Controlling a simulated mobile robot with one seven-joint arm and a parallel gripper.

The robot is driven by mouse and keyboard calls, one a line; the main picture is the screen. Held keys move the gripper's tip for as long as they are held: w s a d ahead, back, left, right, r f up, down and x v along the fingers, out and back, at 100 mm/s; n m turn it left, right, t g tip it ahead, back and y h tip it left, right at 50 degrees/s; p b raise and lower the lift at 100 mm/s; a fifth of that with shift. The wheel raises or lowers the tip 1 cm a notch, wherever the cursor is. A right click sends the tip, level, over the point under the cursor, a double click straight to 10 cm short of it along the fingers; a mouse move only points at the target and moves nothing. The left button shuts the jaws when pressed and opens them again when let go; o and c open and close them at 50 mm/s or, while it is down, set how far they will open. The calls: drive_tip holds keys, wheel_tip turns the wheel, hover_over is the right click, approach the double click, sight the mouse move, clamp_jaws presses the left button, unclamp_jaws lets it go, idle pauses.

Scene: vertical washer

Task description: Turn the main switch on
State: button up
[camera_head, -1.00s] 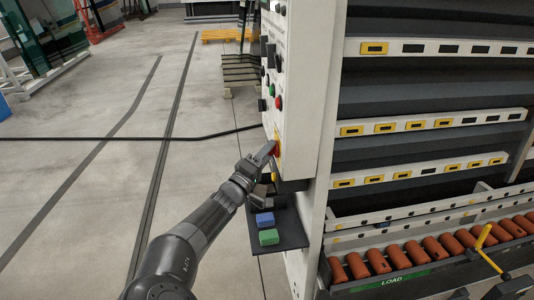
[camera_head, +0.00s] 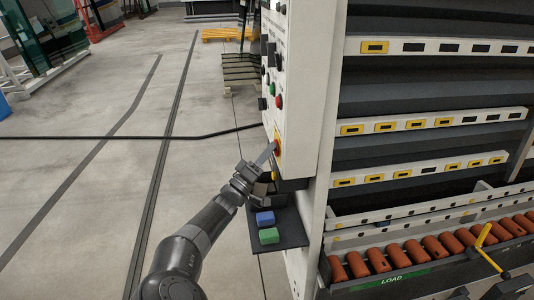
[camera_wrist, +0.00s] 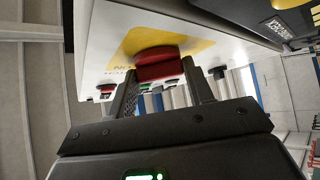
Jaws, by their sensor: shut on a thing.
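The main switch is a red knob on a yellow plate on the washer's white control panel. In the head view the switch (camera_head: 277,147) sits low on the panel, with the tip of my gripper (camera_head: 270,153) at it. In the wrist view the red knob (camera_wrist: 157,64) lies between the two dark fingers of my gripper (camera_wrist: 160,90), which are shut on it. The yellow plate (camera_wrist: 180,38) shows behind the knob. Lettering on the plate is partly hidden by the knob. In the head view my fingers hide part of the switch.
A green button (camera_head: 272,88) and a red button (camera_head: 279,101) sit higher on the panel. Open floor lies to the left.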

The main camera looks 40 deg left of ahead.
drive_tip(key=o, duration=1)
drive_tip(key=shift+c, duration=0.2)
drive_tip(key=v, duration=1.1)
drive_tip(key=shift+w, duration=0.1)
